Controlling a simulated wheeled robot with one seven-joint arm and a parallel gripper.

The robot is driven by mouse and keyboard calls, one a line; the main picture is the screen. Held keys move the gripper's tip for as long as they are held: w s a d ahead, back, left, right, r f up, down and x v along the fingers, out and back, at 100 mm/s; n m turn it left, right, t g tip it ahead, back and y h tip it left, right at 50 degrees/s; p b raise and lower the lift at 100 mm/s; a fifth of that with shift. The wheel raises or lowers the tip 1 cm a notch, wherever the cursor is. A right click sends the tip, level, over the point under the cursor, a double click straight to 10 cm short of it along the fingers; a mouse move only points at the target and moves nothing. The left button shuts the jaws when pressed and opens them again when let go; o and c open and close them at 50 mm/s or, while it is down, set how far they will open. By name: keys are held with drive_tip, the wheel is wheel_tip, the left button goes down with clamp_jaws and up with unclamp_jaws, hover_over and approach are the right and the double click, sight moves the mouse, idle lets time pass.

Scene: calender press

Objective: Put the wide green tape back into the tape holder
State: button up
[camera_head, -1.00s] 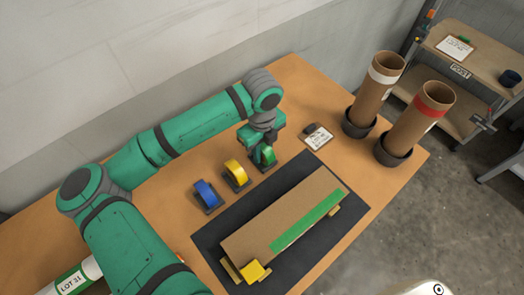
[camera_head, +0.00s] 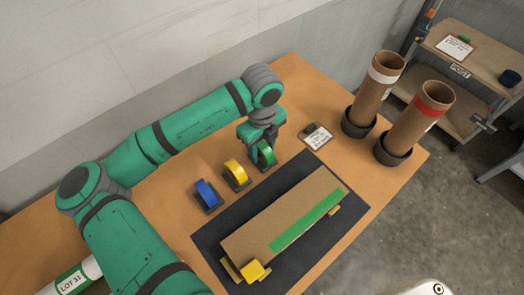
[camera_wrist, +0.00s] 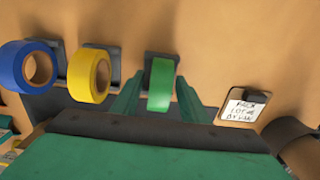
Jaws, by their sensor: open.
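The wide green tape (camera_head: 265,154) stands upright at the right end of a row of tapes on the table. In the wrist view the green tape (camera_wrist: 161,86) is seen edge-on, in front of its dark grey holder (camera_wrist: 150,60), and appears seated in it; the holder's base is hidden. My gripper (camera_wrist: 159,98) is open, with one green finger on each side of the tape and a gap visible at the sides. In the head view my gripper (camera_head: 262,137) is just above and behind the tape.
A yellow tape (camera_head: 235,173) and a blue tape (camera_head: 207,194) stand in holders to the left. A long cardboard box (camera_head: 275,222) with a green strip lies on a dark mat (camera_head: 212,239) in front.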

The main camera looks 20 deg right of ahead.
wheel_tip(320, 180, up, 11)
drive_tip(key=shift+f, duration=0.2)
drive_tip(key=shift+w, duration=0.1)
idle(0.5)
